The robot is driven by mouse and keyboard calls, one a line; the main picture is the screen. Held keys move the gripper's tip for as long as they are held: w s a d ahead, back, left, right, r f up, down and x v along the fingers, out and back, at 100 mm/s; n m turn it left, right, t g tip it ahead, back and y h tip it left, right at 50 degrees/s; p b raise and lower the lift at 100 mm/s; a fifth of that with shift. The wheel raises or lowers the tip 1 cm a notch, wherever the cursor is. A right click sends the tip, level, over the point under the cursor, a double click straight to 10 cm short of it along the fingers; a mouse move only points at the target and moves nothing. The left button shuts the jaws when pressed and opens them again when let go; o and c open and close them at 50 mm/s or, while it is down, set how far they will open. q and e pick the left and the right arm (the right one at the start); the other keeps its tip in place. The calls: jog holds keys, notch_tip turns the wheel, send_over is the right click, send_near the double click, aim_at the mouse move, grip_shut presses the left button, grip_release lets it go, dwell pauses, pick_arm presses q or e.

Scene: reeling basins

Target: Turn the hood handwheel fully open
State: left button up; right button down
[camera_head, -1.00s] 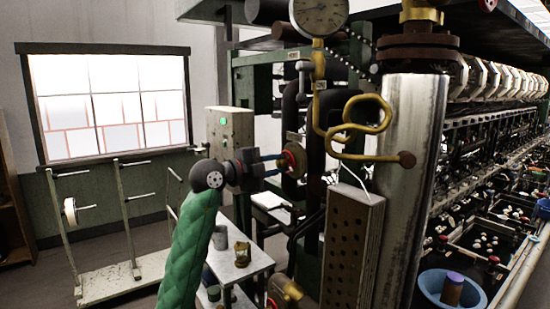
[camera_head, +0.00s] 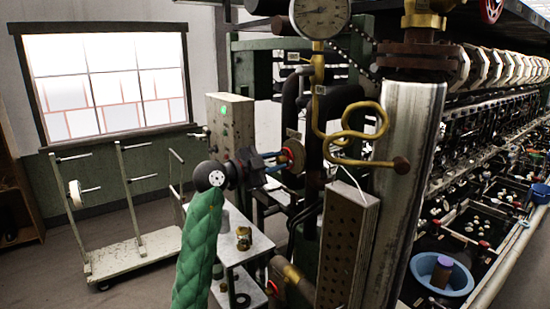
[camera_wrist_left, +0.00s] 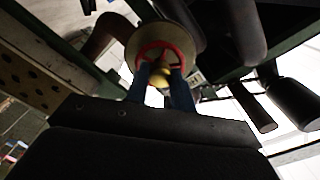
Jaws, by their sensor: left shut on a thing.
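A small red handwheel (camera_head: 298,152) with a yellowish hub sits at the centre of the head view, beside dark pipes. My left gripper (camera_head: 279,162) reaches it from the left, its blue fingers shut at the wheel. In the left wrist view, the red rim (camera_wrist_left: 158,44) shows as a ring in front of a pale round disc, and the two fingers (camera_wrist_left: 160,82) close on its near side around the yellow hub area. Another red wheel (camera_head: 491,9) is cut off by the top right edge. I cannot tell how far either wheel is turned. My right gripper is out of view.
A pressure gauge (camera_head: 320,14), a bent yellow pipe (camera_head: 352,134) and a thick metal column (camera_head: 405,150) stand right of the wheel. A perforated box (camera_head: 346,245) is below. A grey control box (camera_head: 230,128) and a small table (camera_head: 243,254) are behind my left arm.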

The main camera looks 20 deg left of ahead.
pick_arm(q)
jog(key=o, duration=0.9)
jog(key=shift+f, duration=0.1)
jog(key=shift+c, duration=0.2)
jog(key=shift+s+a, duration=0.15)
jog(key=p+v, duration=0.2)
jog(key=v, duration=0.4)
jog(key=shift+s+a, duration=0.15)
jog(key=shift+s, duration=0.1)
